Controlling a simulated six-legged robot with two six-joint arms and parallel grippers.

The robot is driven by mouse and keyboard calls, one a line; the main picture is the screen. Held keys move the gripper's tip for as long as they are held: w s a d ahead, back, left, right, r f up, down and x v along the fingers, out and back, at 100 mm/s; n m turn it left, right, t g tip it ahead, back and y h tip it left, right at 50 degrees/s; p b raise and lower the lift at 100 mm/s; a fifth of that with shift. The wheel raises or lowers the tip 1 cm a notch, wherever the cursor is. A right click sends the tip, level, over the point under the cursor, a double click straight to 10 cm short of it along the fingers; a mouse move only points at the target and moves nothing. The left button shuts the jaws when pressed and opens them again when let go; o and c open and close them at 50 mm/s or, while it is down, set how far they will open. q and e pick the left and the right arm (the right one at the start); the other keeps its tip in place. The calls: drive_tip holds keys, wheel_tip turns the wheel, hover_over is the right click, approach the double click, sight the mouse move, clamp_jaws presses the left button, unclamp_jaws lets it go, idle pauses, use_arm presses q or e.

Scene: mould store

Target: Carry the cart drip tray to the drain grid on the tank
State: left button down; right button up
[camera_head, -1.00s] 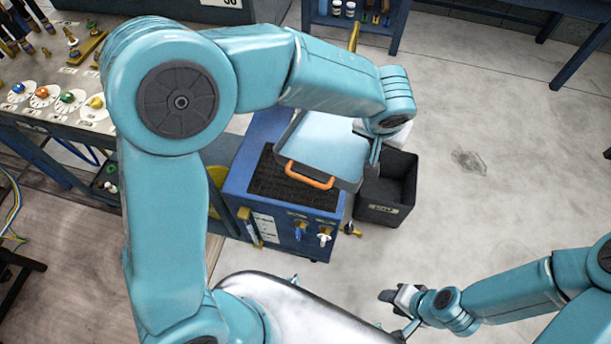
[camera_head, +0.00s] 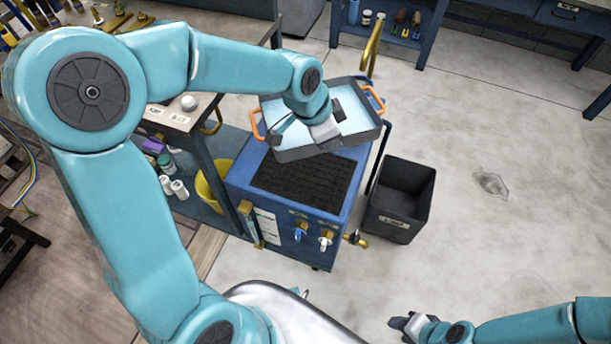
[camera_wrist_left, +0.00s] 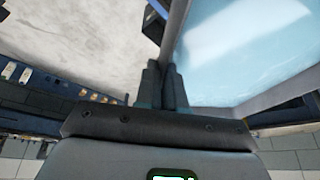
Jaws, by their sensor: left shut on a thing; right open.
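The drip tray (camera_head: 350,146) is a grey, shallow pan with pale blue liquid inside and an orange handle at each end. My left gripper (camera_head: 327,136) is shut on the tray's near wall. The left wrist view shows the closed fingers (camera_wrist_left: 163,85) on the tray's rim (camera_wrist_left: 177,35). The tray overlaps the far edge of the blue tank (camera_head: 285,222) in the picture and looks raised. The dark drain grid (camera_head: 303,183) lies bare on the tank's top, nearer to me than the tray. My right gripper (camera_head: 405,328) is open and empty at the bottom.
A black bin (camera_head: 402,200) stands on the floor right of the tank. A blue bench with bottles and a yellow bucket (camera_head: 212,186) is on the left.

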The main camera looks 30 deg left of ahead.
sight(289, 144)
use_arm(q)
drive_tip(key=s+a+m+b, duration=0.1)
drive_tip(key=a+m, duration=0.1)
drive_tip(key=s+a+f+m+b, duration=0.1)
drive_tip(key=a+m+b, duration=0.1)
drive_tip(key=s+a+f+m+g+h+b, duration=0.1)
drive_tip(key=a+m, duration=0.1)
drive_tip(key=shift+s+a+f, duration=0.2)
drive_tip(key=shift+s+a+m+g+b, duration=0.4)
drive_tip(key=shift+a+m+b, duration=0.1)
drive_tip(key=shift+a+m, duration=0.15)
drive_tip(key=shift+a+f+m+h, duration=0.1)
drive_tip(key=shift+f+m+h, duration=0.1)
drive_tip(key=shift+m+h, duration=0.1)
wheel_tip(289, 144, down, 20)
drive_tip(key=b, duration=0.3)
drive_tip(key=shift+s+r, duration=0.1)
drive_tip(key=shift+r, duration=0.15)
drive_tip(key=c, duration=1.2)
unclamp_jaws()
drive_tip(key=shift+s, duration=0.1)
drive_tip(key=shift+c, duration=0.2)
